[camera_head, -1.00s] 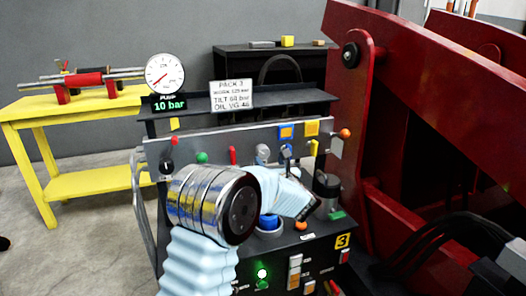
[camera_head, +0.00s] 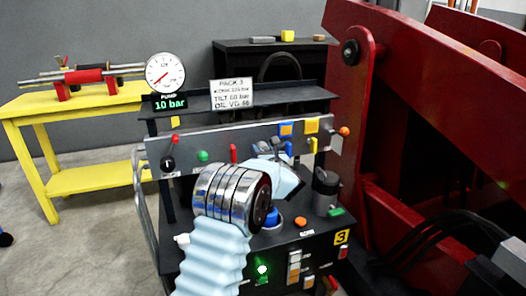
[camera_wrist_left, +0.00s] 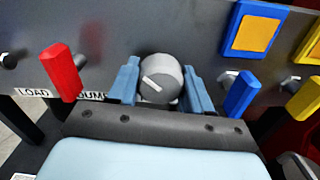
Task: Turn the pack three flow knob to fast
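The grey round flow knob (camera_wrist_left: 160,80), with a white pointer line, is on the dark panel in the left wrist view. Its line slants from upper left to lower right. My left gripper (camera_wrist_left: 163,88) has its two blue fingers apart, one on each side of the knob. Any gap to the knob is too small to judge. In the head view my left gripper (camera_head: 268,150) is at the panel and mostly hides the knob. The "PACK 3" sign (camera_head: 232,94) stands above the panel. My right gripper is not in view.
A red lever (camera_wrist_left: 62,72) is left of the knob and a blue lever (camera_wrist_left: 241,94) right of it, both close to my fingers. A yellow lever (camera_wrist_left: 304,98) is farther right. A red machine frame (camera_head: 400,120) fills the right side.

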